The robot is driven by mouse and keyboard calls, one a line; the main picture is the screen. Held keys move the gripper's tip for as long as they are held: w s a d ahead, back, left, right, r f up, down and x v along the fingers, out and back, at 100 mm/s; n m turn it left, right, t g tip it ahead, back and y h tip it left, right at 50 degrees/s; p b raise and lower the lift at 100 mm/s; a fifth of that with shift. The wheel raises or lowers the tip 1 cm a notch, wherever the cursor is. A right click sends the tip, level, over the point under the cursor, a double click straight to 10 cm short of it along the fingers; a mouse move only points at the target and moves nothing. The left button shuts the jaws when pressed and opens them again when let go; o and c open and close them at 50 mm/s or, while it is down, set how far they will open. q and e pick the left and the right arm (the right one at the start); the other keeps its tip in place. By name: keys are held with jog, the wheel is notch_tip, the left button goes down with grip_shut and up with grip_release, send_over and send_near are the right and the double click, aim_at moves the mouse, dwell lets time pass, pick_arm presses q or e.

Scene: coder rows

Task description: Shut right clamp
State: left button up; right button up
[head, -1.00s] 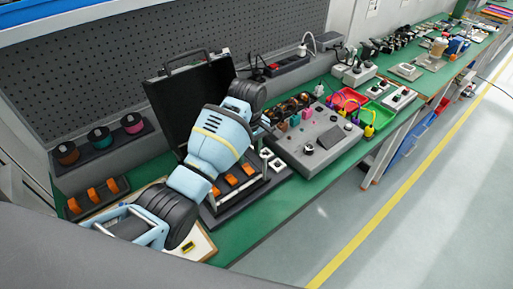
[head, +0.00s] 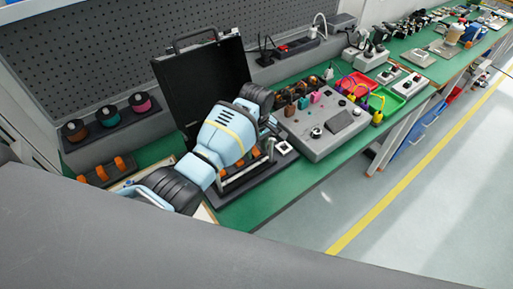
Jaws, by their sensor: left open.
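My left arm reaches in from the left over the green bench. Its gripper (head: 271,133) is small and partly hidden behind my own wrist, close to the left side of the grey control box (head: 318,130); it is open, with nothing seen in it. Below it, a dark fixture (head: 250,192) with a metal frame and orange parts (head: 256,152) stands on the bench, largely covered by my forearm. I cannot pick out the right clamp or tell whether it is open or shut. My right gripper is out of view.
An open black case (head: 205,80) stands behind my arm. Three spools (head: 108,115) sit on a rack at the left. Red and green trays (head: 362,88) with cables lie beyond the control box. The floor (head: 410,215) at the right is clear.

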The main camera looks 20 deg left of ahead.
pick_arm(q)
jog(key=shift+f, duration=0.25)
grip_shut()
jog(key=shift+w+a+r+g+h, duration=0.15)
jog(key=shift+w+a+g+h, duration=0.05)
jog(key=shift+g+h, duration=0.6)
jog(key=shift+h, duration=0.1)
jog(key=shift+w+a+f+g+h+b, duration=0.25)
jog(key=shift+g+h+b, duration=0.35)
jog(key=shift+h, duration=0.3)
jog(key=shift+a+r+g+h, duration=0.1)
jog(key=shift+r+g+h, duration=0.05)
jog(key=shift+g+h, duration=0.15)
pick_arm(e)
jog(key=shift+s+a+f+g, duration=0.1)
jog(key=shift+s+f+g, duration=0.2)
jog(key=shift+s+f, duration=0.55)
pick_arm(q)
jog(key=shift+r, duration=0.1)
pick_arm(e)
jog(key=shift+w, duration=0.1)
